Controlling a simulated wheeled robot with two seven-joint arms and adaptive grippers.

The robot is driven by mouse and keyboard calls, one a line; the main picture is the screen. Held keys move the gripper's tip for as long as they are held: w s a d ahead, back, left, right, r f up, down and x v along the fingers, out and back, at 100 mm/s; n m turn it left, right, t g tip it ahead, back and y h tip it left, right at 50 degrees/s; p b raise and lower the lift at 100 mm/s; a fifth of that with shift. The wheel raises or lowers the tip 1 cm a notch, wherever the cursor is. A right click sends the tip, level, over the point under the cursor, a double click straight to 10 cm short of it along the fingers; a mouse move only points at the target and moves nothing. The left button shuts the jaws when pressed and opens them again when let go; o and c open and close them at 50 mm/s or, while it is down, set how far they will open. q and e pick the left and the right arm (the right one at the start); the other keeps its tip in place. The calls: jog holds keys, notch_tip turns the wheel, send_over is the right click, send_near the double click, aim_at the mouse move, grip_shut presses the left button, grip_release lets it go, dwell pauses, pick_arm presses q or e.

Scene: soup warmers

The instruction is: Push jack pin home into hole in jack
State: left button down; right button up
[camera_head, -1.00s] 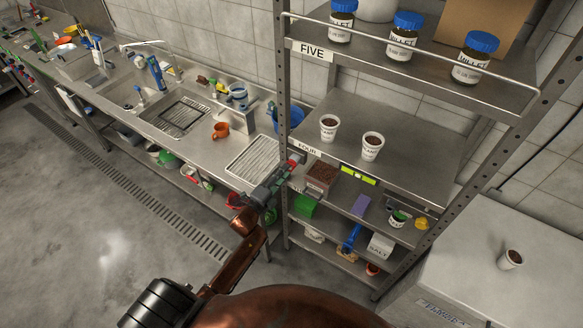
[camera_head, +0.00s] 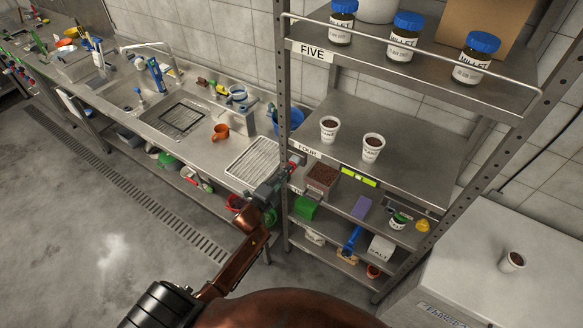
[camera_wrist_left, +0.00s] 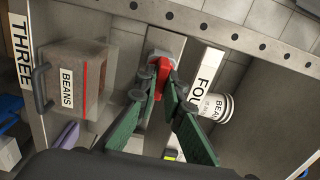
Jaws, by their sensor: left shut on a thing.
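A small red piece (camera_wrist_left: 161,72), which looks like the jack pin's head, sits at the grey shelf post (camera_wrist_left: 172,44) in the left wrist view. It also shows in the head view (camera_head: 294,162) at the post beside the FOUR label. My left gripper (camera_wrist_left: 162,86), with green fingers, is shut on it, one finger on each side. In the head view my left gripper (camera_head: 283,177) reaches up from below to the post. The pin's shaft and the hole are hidden, so how deep it sits cannot be told. My right gripper is in neither view.
A clear bin marked BEANS (camera_wrist_left: 91,72) stands close beside the gripper on the shelf below. Two white cups (camera_head: 329,129) (camera_head: 373,148) stand on shelf FOUR. A sink counter (camera_head: 205,160) lies to the left. The floor at the lower left is free.

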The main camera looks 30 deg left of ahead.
pick_arm(q)
jog(key=shift+s, duration=0.7)
dwell(1.0)
jog(key=shift+s+a+p, duration=0.15)
jog(key=shift+s+p, duration=0.7)
jog(key=shift+s, duration=0.95)
